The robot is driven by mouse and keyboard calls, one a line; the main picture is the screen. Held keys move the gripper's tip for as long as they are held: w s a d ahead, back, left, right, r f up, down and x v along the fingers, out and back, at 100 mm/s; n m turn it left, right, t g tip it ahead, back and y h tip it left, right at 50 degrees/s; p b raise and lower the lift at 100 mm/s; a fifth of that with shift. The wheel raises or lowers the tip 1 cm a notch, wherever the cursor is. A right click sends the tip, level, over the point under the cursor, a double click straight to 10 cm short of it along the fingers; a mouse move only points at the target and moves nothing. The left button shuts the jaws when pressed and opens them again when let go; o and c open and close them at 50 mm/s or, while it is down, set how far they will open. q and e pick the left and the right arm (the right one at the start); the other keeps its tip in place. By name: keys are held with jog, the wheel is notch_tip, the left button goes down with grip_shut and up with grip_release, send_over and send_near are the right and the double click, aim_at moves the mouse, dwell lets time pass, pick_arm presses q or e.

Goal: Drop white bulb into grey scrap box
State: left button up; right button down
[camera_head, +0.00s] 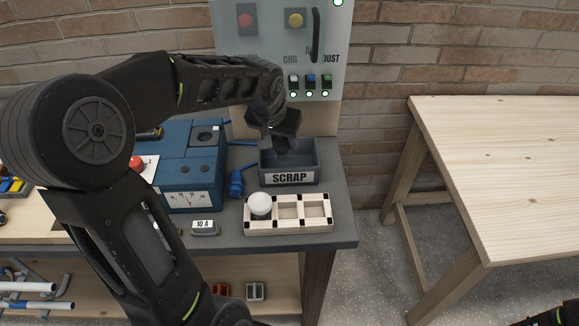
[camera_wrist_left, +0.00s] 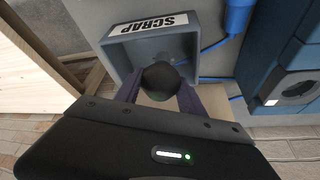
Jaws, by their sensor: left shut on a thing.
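My left gripper (camera_head: 283,143) reaches down over the grey scrap box (camera_head: 318,164), at its opening. In the left wrist view its fingers are shut on a dark round thing (camera_wrist_left: 161,78), shaped like a bulb. It looks dark grey, not white, and the head view hides it. The scrap box also shows in the wrist view (camera_wrist_left: 193,45), behind the held thing, its SCRAP label upside down. A white bulb (camera_head: 260,204) sits in the left compartment of a pale wooden holder (camera_head: 288,228) in front of the box.
A blue meter unit (camera_head: 190,160) stands left of the box, with a blue tool-like item (camera_head: 236,184) between. A grey switch panel (camera_head: 277,75) rises behind. A small 10 A block (camera_head: 205,227) lies left of the holder. A bare wooden table (camera_head: 505,160) stands at the right.

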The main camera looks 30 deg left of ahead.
pick_arm(q)
jog(key=shift+f+b, duration=0.5)
jog(key=shift+f, duration=0.7)
jog(key=o, duration=1.4)
jog(key=shift+r, duration=0.1)
jog(key=v, duration=0.7)
jog(key=shift+s+d+r+b, duration=0.2)
jog(key=shift+r+b, duration=0.1)
jog(key=shift+b, duration=0.1)
jog(key=shift+a, duration=0.1)
